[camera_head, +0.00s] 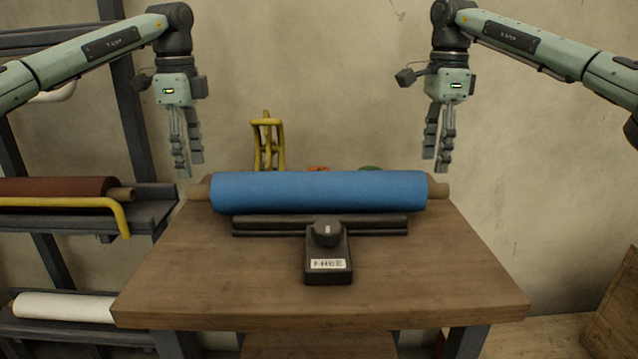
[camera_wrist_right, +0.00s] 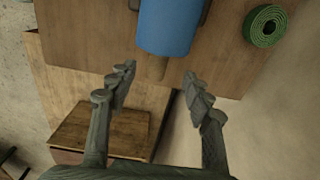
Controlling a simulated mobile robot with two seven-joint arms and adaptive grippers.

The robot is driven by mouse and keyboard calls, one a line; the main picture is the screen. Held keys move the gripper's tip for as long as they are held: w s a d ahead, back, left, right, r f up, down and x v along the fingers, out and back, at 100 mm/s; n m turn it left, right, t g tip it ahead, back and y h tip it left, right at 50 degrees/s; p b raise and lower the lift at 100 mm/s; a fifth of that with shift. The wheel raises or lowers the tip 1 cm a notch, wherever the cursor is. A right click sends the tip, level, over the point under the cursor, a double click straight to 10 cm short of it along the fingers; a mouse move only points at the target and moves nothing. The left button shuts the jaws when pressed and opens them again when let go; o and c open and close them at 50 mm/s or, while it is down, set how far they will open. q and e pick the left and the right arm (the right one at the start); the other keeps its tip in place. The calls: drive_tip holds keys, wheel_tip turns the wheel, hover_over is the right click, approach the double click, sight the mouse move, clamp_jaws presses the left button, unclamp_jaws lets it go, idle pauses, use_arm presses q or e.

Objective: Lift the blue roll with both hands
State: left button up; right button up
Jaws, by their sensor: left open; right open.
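The blue roll (camera_head: 318,191) lies crosswise over a dark cradle (camera_head: 262,226) on the wooden table. A tan core end sticks out on its left (camera_head: 200,191) and right (camera_head: 438,191). My left gripper (camera_head: 187,170) is open and empty, just above the left core end. My right gripper (camera_head: 436,164) is open and empty, just above the right core end. In the right wrist view, the blue roll (camera_wrist_right: 168,25) and its core end (camera_wrist_right: 157,68) show beyond and between the open fingers (camera_wrist_right: 158,83). Neither gripper visibly touches the roll.
A black device with a knob and a label reading FREE (camera_head: 328,255) stands before the roll. A yellow frame (camera_head: 267,140) is behind it. A green roll (camera_wrist_right: 265,26) lies at the table's far side. A rack with a brown roll (camera_head: 60,190) and a white roll (camera_head: 65,307) stands left.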

sight(196, 191)
use_arm(q)
drive_tip(key=shift+s, duration=0.25)
use_arm(e)
drive_tip(key=shift+s, duration=0.25)
use_arm(q)
drive_tip(key=shift+w+f, duration=0.1)
drive_tip(key=shift+f, duration=3.8)
use_arm(e)
drive_tip(key=shift+w+f, duration=0.1)
drive_tip(key=shift+f, duration=3.8)
use_arm(q)
clamp_jaws()
use_arm(e)
clamp_jaws()
use_arm(q)
drive_tip(key=shift+r, duration=0.3)
use_arm(e)
drive_tip(key=shift+r, duration=0.3)
